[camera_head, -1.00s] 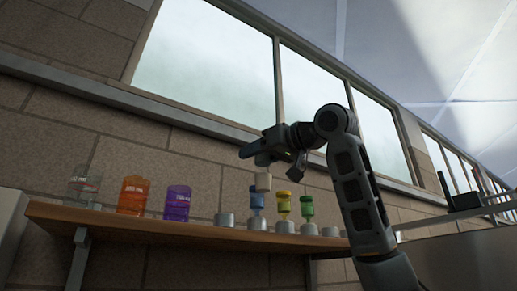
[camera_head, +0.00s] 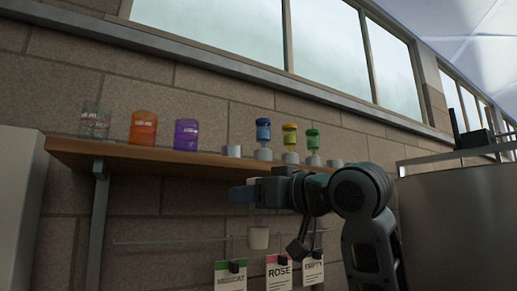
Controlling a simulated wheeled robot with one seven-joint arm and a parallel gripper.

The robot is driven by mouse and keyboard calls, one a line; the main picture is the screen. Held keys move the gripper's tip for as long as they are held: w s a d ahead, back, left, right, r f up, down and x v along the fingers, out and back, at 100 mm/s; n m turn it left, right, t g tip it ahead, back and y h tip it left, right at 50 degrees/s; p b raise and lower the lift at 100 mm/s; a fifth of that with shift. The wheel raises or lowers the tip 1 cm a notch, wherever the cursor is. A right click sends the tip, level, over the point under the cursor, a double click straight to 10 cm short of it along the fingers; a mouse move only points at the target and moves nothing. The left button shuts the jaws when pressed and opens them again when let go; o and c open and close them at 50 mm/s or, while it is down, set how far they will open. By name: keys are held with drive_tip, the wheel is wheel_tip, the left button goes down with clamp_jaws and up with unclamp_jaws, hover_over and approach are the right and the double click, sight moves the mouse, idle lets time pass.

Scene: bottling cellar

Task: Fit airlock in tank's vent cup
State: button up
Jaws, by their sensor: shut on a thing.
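My gripper (camera_head: 248,196) is shut on a pale airlock-like piece (camera_head: 258,238), which hangs roughly upright below it. Its upper part is hard to make out against the jaws. Blue (camera_head: 263,130), yellow (camera_head: 290,136) and green (camera_head: 313,140) capped pieces stand upright on the wooden shelf in pale grey bases. Low grey cups without such pieces stand at the left (camera_head: 232,151) and right (camera_head: 336,163) of that row. My gripper appears below the shelf's front edge in the picture.
The wooden shelf (camera_head: 140,155) also bears a clear jar (camera_head: 95,122), an orange jar (camera_head: 143,128) and a purple jar (camera_head: 186,134). Below it, a thin rail (camera_head: 170,241) carries tags, including ROSE (camera_head: 279,272). A grey cabinet-like block (camera_head: 465,210) stands at right.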

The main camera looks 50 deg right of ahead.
drive_tip(key=s+a+f, duration=0.1)
drive_tip(key=a+f, duration=0.4)
drive_tip(key=f, duration=1.7)
drive_tip(key=s+a+f, duration=0.2)
drive_tip(key=a+f, duration=0.4)
drive_tip(key=f, duration=1.7)
drive_tip(key=s+a+f, duration=0.2)
drive_tip(key=a+f, duration=0.3)
drive_tip(key=f, duration=1.7)
drive_tip(key=shift+s+a+f, duration=0.15)
drive_tip(key=shift+a, duration=0.2)
drive_tip(key=shift+s, duration=0.25)
drive_tip(key=shift+w+a, duration=0.15)
drive_tip(key=shift+w, duration=0.1)
